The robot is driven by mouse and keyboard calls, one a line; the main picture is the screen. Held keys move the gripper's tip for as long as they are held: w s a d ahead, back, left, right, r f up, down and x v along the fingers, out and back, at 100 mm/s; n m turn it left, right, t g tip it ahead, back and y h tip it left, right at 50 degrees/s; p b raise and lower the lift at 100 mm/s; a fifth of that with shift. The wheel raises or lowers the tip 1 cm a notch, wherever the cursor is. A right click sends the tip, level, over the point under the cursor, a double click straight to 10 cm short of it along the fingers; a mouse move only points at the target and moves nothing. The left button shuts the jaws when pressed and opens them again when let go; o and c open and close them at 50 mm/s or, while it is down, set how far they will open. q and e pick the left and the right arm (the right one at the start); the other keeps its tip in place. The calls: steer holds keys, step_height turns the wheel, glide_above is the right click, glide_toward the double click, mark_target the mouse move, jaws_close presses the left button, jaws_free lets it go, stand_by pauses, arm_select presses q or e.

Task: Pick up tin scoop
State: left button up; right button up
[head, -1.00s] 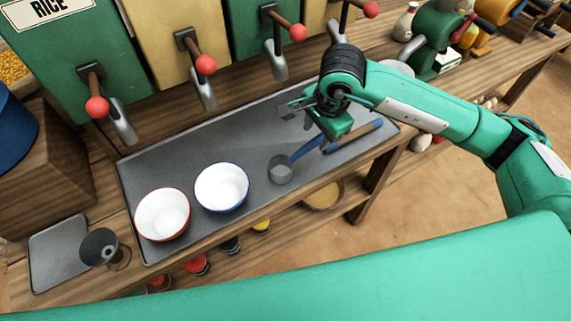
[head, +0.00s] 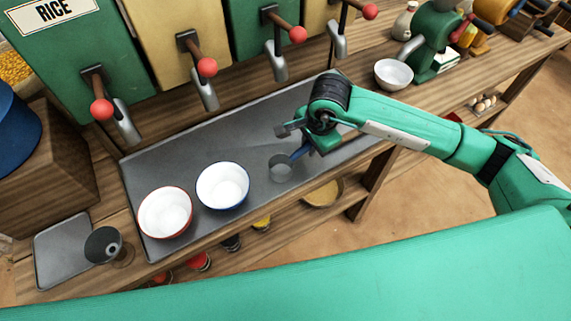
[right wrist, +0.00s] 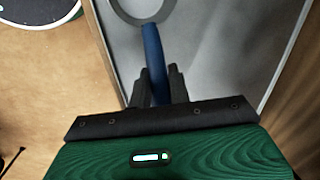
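The tin scoop (head: 281,168) has a small grey cup and a blue handle. It lies on the grey metal tray (head: 258,140), right of the two bowls. My right gripper (head: 311,149) is low over the tray at the scoop's handle, and its wrist hides much of the handle in the head view. In the right wrist view the scoop's blue handle (right wrist: 153,48) runs between the two dark fingers of the right gripper (right wrist: 160,72). The fingers are close together, against both sides of the handle. The scoop's cup lies beyond the fingertips. My left gripper is not in view.
A red-rimmed bowl (head: 165,213) and a blue-rimmed bowl (head: 222,186) stand on the tray's left part. Dispensers with red-knobbed levers (head: 207,68) stand behind the tray. A white bowl (head: 393,74) is at the back right.

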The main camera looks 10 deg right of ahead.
jaws_close()
